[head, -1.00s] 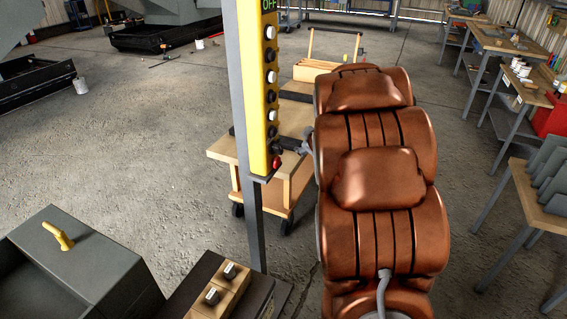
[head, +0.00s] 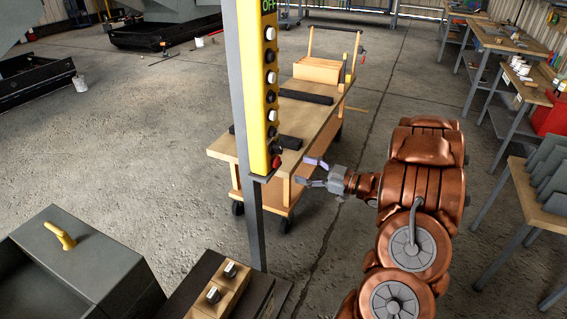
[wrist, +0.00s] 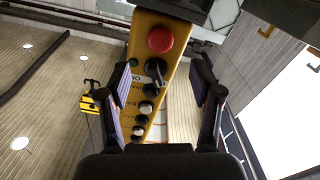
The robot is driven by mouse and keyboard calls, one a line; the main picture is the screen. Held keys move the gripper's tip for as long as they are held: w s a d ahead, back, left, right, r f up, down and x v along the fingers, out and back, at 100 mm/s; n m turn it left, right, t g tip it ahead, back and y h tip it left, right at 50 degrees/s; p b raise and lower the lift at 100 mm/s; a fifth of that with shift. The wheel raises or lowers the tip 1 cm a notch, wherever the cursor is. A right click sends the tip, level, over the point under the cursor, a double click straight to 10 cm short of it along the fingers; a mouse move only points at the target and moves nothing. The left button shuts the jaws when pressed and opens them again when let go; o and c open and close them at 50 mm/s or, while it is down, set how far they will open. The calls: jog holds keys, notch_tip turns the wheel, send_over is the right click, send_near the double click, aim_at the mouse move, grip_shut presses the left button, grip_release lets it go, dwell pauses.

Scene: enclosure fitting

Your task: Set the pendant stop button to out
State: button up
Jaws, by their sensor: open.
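The yellow pendant (head: 258,95) hangs upright on a grey post in the head view, with a column of black and white buttons. Its red stop button (head: 277,162) is at the bottom end. In the wrist view the pendant (wrist: 150,33) shows from below, with the red stop button (wrist: 160,40) large near the top and a black rotary switch (wrist: 156,70) beside it. My gripper (head: 310,174) is open and empty, to the right of the stop button and slightly lower, apart from it. In the wrist view its fingers (wrist: 164,100) stand apart on either side of the pendant.
A wooden cart (head: 300,120) with dark bars and a wooden box stands behind the pendant. A bench (head: 540,205) stands at the right.

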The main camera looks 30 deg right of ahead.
aim_at(279, 162)
jog(key=shift+p+x, duration=1.1)
jog(key=shift+x, duration=2.7)
grip_shut()
